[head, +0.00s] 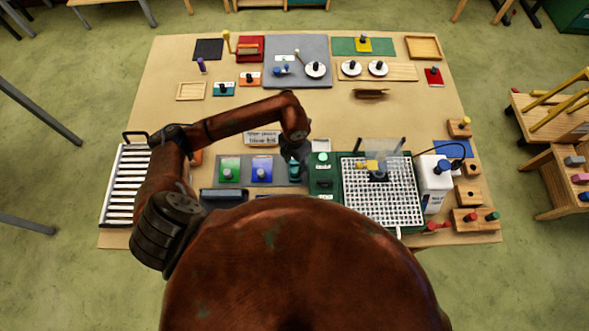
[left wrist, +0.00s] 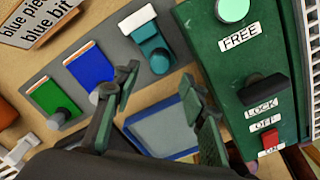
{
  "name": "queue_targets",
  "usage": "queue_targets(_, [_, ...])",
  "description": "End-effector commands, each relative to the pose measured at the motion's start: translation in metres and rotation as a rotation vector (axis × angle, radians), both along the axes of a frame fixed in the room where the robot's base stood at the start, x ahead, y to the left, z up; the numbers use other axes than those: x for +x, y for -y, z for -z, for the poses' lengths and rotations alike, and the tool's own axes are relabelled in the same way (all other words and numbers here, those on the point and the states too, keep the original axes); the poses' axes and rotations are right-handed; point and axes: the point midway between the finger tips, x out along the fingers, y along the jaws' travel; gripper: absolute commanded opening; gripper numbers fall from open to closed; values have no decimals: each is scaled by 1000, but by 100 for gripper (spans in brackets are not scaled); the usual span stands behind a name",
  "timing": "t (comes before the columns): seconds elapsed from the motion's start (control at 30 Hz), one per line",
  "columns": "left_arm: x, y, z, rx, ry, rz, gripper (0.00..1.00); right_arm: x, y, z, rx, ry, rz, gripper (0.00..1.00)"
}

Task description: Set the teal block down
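A teal block (left wrist: 150,36) with a round dark teal knob and a white strip at its far end shows in the left wrist view. It is at the end of a grey tray (left wrist: 82,62), beside a blue block (left wrist: 88,70) and a green block (left wrist: 50,98). In the head view my left gripper (head: 297,162) covers most of that spot. In the left wrist view my left gripper (left wrist: 160,78) has its fingers apart with nothing held between them. The knob is just beyond the fingertips. My right gripper is not in view.
A green box (head: 323,173) labelled FREE and LOCK stands close to the right of my left gripper. A white grid (head: 350,205) lies beyond it. A blue-rimmed tray (left wrist: 165,130) is below my fingers. The table's middle (head: 200,125) is mostly clear.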

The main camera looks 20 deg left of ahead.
Motion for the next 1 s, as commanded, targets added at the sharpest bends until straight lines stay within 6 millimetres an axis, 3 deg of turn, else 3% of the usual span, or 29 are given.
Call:
queue_targets(0.2, [0, 0, -37, 2, 2, 1, 39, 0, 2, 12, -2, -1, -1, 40])
queue_targets(0.33, [-1, 0, -50, 1, 0, 1, 39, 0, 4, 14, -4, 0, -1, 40])
queue_targets(1.0, [-1, 0, -54, 0, -1, 0, 39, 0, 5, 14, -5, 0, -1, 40])
